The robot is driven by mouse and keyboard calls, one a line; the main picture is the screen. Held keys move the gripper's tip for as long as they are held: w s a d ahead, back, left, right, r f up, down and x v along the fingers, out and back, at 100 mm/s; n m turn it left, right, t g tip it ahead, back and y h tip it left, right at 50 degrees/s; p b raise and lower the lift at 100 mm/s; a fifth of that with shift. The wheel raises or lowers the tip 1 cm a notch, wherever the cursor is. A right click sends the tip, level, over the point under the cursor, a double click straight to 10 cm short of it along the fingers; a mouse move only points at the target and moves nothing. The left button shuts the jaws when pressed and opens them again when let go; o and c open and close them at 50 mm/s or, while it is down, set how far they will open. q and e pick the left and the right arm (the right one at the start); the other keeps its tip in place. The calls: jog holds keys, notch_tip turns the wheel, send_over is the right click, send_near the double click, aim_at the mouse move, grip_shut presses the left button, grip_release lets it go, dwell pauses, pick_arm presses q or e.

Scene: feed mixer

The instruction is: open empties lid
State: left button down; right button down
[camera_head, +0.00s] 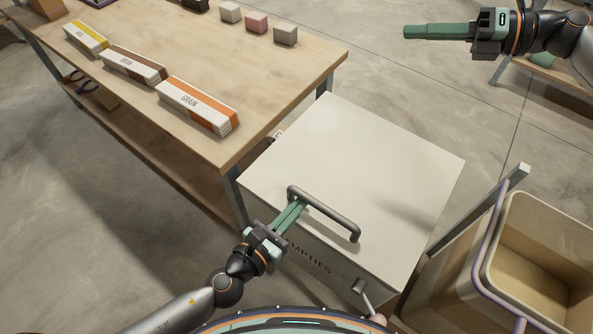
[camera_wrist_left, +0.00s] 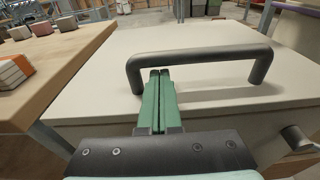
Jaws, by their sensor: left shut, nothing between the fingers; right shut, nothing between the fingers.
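The empties bin has a flat off-white lid (camera_head: 375,145) that lies closed on its box, with part of the word EMPTIES on the front. A dark bar handle (camera_head: 328,215) stands on the lid near its front edge; it also shows in the left wrist view (camera_wrist_left: 200,56). My left gripper (camera_head: 301,203) is shut and empty, its green fingertips at the left end of the handle. In the left wrist view the fingertips (camera_wrist_left: 159,75) reach under or against the bar near its left post; I cannot tell whether they touch. My right gripper (camera_head: 406,32) is shut and empty, high at the upper right, away from the lid.
A wooden table (camera_head: 270,75) at the left holds labelled cartons, including a grain carton (camera_head: 198,104), and several small blocks. A beige open bin (camera_head: 535,270) stands close at the lower right. A small lever (camera_head: 362,290) projects from the box front.

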pick_arm(q)
jog(key=shift+w+r, duration=0.15)
jog(key=shift+r, duration=1)
jog(key=shift+d, duration=0.1)
pick_arm(e)
jog(key=c, duration=0.8)
grip_release()
jog(key=shift+o, duration=0.2)
jog(key=shift+d, duration=0.1)
